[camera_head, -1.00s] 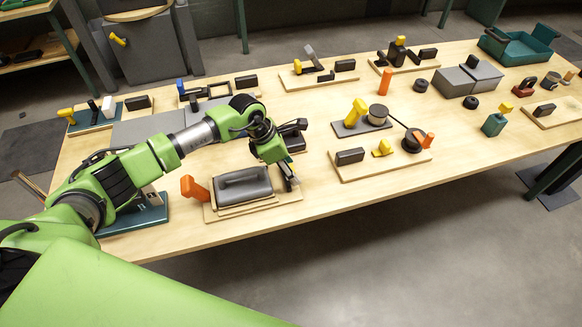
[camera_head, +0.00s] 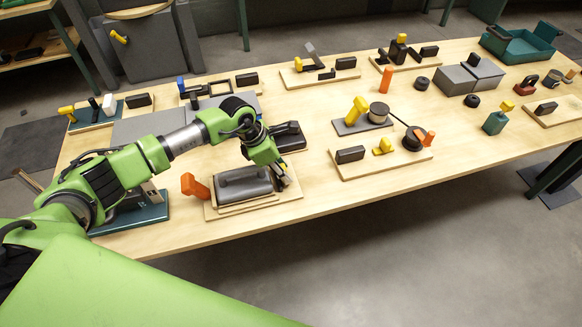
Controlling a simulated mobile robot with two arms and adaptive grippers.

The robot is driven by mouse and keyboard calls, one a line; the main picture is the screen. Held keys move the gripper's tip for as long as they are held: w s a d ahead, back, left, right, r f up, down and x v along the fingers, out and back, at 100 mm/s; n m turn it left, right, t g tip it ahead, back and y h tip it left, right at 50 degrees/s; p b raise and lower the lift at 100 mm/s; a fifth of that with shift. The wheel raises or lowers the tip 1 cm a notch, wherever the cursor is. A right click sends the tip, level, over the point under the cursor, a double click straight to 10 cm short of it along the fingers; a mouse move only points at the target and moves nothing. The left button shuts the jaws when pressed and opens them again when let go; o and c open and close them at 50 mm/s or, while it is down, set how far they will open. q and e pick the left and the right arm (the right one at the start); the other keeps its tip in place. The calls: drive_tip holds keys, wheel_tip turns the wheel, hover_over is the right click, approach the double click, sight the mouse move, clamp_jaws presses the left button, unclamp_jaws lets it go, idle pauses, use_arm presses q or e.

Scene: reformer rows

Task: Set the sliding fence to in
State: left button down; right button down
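A dark grey handled block (camera_head: 243,182) sits on a light wooden base (camera_head: 288,196) near the table's front edge. An orange handle (camera_head: 194,186) stands at the base's left end. I cannot tell for sure which part is the sliding fence. My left gripper (camera_head: 283,181) points down at the right end of this grey block, close beside it. Its dark fingers are small and partly merge with the dark parts there, so its opening and any contact are unclear. My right gripper is not in view.
Behind the gripper is a black fixture (camera_head: 288,138). To the right is a wooden board (camera_head: 372,170) with yellow, black and orange parts. A teal-based fixture (camera_head: 136,216) lies under my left arm. Bare tabletop (camera_head: 320,196) shows right of the base.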

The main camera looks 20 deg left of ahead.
use_arm(q)
drive_tip(key=shift+s+a, duration=0.25)
drive_tip(key=shift+a, duration=0.15)
drive_tip(key=c, duration=1.5)
unclamp_jaws()
drive_tip(key=shift+a, duration=0.1)
drive_tip(key=shift+r, duration=0.45)
drive_tip(key=v, duration=1.1)
drive_tip(key=shift+s+a, duration=0.1)
drive_tip(key=shift+s, duration=0.05)
